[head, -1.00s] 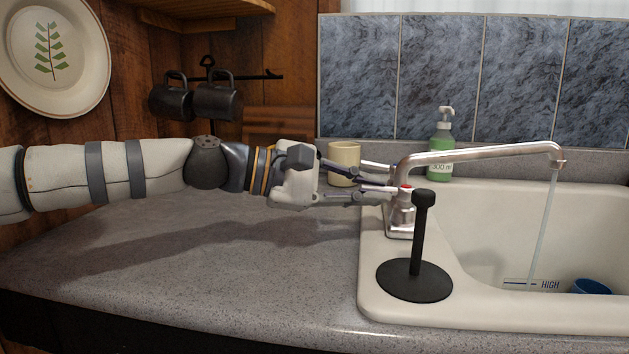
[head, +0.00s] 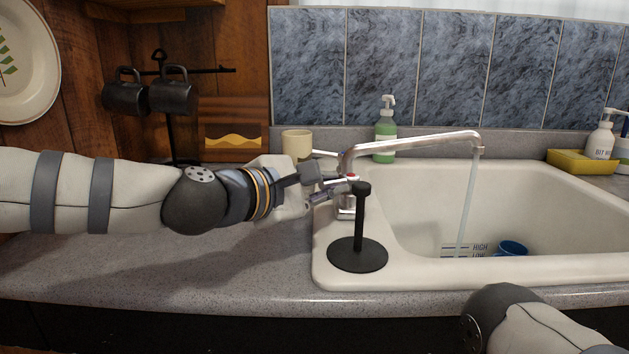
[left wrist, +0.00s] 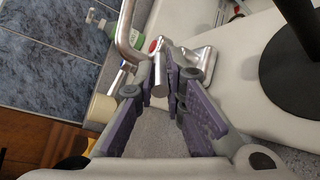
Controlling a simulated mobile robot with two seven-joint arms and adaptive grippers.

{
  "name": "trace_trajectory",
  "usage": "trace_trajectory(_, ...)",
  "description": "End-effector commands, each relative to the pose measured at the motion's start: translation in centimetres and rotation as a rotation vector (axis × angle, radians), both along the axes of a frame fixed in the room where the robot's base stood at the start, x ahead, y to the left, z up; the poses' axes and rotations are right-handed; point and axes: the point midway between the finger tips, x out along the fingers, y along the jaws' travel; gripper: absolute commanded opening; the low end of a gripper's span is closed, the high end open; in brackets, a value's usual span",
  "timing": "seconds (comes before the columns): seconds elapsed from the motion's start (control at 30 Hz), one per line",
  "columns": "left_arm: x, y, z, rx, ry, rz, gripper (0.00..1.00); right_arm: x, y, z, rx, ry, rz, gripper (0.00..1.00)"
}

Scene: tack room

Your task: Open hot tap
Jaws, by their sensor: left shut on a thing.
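The chrome faucet (head: 410,144) stands on the sink's left rim, and water (head: 467,205) runs from its spout into the basin. The red-marked hot tap (head: 352,176) is at its base; its red cap also shows in the left wrist view (left wrist: 153,46). My left gripper (head: 343,187) reaches in from the left and is at this tap. In the left wrist view, its purple-padded fingers (left wrist: 162,78) are shut on the tap's silver lever (left wrist: 159,70). In the head view, the gripper partly hides the lever. My right gripper is out of view; only part of that arm shows, lower right.
A black stand (head: 358,250) with a round base is on the sink rim, close in front of the tap. A cream cup (head: 296,144) and green soap bottle (head: 385,145) stand behind. A blue cup (head: 512,248) lies in the sink (head: 590,230). The left counter (head: 170,270) is clear.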

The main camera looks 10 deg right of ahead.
Motion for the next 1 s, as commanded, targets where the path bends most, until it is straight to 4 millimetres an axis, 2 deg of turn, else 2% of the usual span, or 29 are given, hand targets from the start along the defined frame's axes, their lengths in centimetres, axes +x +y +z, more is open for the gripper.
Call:
trace_trajectory(0.37,0.1,0.0,0.1,-0.001,-0.003,0.005,0.00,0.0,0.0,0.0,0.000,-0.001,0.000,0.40)
trace_trajectory(0.4,0.1,0.0,0.1,-0.001,-0.003,0.005,0.15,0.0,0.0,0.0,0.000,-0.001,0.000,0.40)
trace_trajectory(0.47,0.1,0.0,0.1,-0.001,-0.003,0.005,0.29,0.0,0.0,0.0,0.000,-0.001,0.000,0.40)
trace_trajectory(0.5,0.1,0.0,0.1,-0.001,-0.002,0.005,0.31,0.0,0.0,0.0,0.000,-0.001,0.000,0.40)
trace_trajectory(0.77,0.0,0.0,0.1,-0.001,-0.001,0.003,0.31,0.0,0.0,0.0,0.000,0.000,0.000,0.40)
trace_trajectory(0.87,-0.8,1.0,0.4,-0.002,-0.001,0.004,0.31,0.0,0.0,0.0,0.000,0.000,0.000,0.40)
trace_trajectory(1.0,-2.8,3.3,1.1,-0.002,-0.003,0.005,0.31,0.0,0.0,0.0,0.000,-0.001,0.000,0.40)
